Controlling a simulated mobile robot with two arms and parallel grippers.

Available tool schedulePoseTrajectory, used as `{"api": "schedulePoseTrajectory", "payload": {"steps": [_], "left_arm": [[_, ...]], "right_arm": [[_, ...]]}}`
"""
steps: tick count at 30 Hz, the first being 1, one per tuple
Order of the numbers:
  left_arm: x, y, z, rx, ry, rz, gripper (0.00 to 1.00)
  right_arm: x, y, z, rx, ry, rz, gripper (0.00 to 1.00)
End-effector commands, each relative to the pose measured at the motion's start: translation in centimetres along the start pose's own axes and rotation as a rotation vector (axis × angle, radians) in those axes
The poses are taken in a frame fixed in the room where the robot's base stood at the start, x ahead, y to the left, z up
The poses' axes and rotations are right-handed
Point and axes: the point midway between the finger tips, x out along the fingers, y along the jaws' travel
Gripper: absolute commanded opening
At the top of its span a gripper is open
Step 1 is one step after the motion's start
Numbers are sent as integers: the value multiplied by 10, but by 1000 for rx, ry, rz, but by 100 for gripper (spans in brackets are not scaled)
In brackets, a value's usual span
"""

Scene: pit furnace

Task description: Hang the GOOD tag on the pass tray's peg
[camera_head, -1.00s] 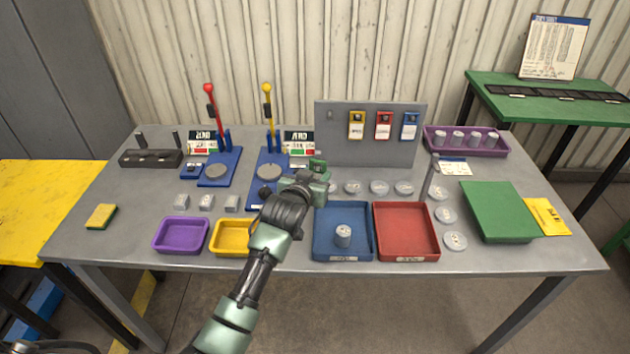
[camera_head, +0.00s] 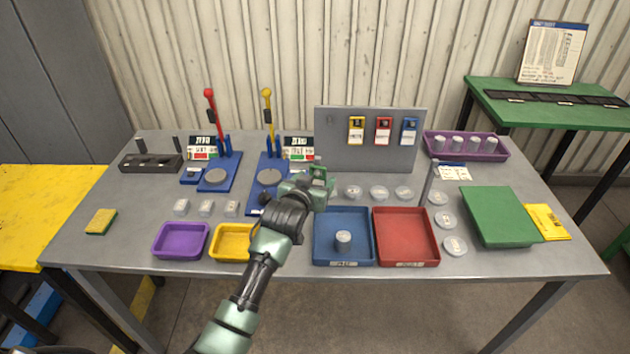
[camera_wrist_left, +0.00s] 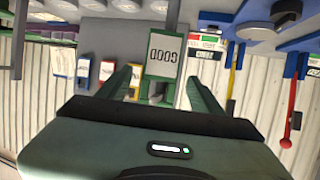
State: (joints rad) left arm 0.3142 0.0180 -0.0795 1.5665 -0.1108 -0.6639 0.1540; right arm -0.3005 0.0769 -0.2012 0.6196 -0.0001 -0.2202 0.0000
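The GOOD tag (camera_wrist_left: 165,55), white-faced with a green border, is between my left gripper's fingers (camera_wrist_left: 160,80) in the left wrist view. Gaps show on both sides of it, so the fingers look open around it. A small grey round end shows at its green part, perhaps a peg; I cannot tell whether the tag hangs on it. In the head view my left gripper (camera_head: 322,182) is at the back left corner of the blue tray (camera_head: 318,258), which has a front label too small to read. The gripper hides that corner and any peg there. My right gripper is out of view.
A red tray (camera_head: 405,264) sits beside the blue one, with an upright grey post (camera_head: 428,180) near its back right corner. A grey board (camera_head: 345,158) holds yellow, red and blue tags. Grey discs lie between board and trays. Two lever presses stand left.

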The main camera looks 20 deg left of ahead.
Motion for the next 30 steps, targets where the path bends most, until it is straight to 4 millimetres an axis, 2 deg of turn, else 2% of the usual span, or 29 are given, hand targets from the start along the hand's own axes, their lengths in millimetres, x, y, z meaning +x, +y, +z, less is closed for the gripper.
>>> {"api": "schedulePoseTrajectory", "payload": {"steps": [11,24,30], "left_arm": [[-4,0,1,0,-1,0,66],[-68,0,1,0,0,0,66],[-78,0,1,0,-1,0,66]], "right_arm": [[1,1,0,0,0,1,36],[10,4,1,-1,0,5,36],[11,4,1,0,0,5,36]]}}
